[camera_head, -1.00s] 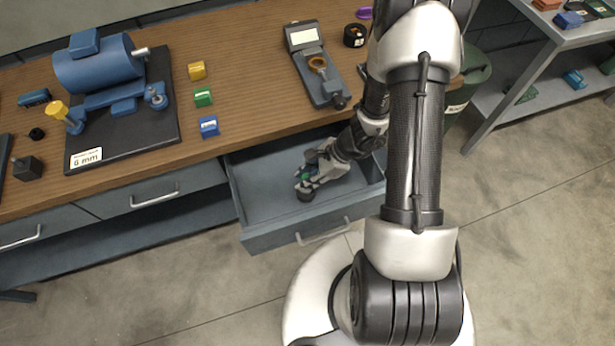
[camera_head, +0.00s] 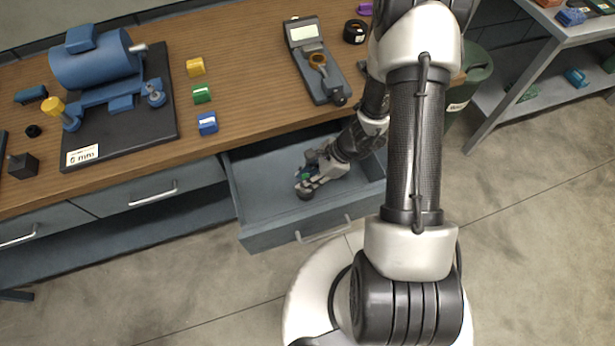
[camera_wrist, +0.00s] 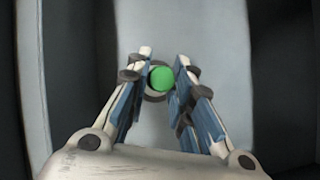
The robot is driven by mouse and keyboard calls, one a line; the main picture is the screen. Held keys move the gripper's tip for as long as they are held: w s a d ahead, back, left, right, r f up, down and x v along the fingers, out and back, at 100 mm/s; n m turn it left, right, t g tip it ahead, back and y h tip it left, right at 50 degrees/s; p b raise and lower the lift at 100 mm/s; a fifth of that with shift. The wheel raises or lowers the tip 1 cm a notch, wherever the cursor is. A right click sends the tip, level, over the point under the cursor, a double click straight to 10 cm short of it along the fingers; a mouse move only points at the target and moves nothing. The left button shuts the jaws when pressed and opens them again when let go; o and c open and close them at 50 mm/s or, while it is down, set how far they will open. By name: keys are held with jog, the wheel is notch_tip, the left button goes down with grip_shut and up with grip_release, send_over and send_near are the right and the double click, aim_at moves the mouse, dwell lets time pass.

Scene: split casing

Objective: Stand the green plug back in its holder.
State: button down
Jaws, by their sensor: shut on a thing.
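The green plug shows as a round green top in the wrist view (camera_wrist: 161,77), between the two fingertips of my gripper (camera_wrist: 160,70). My gripper is shut on it. In the head view my gripper (camera_head: 304,176) is inside the open drawer (camera_head: 258,194), and only a little of the green plug (camera_head: 305,176) shows between the fingers. A grey ring (camera_wrist: 155,97) shows just below the plug in the wrist view; I cannot tell whether it is the holder or whether the plug sits in it. The plug's lower part is hidden.
The drawer's front wall (camera_head: 300,226) and side walls surround my gripper. On the bench above are yellow (camera_head: 195,67), green (camera_head: 202,94) and blue (camera_head: 207,123) blocks, a gauge with a display (camera_head: 318,62) and a blue motor on a dark plate (camera_head: 160,125).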

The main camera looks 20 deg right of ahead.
jog(key=shift+f, duration=0.2)
jog(key=c, duration=1.3)
grip_release()
jog(key=shift+c, duration=0.2)
jog(key=shift+r+p, duration=2.85)
jog(key=shift+r, duration=1.15)
jog(key=shift+r, duration=0.1)
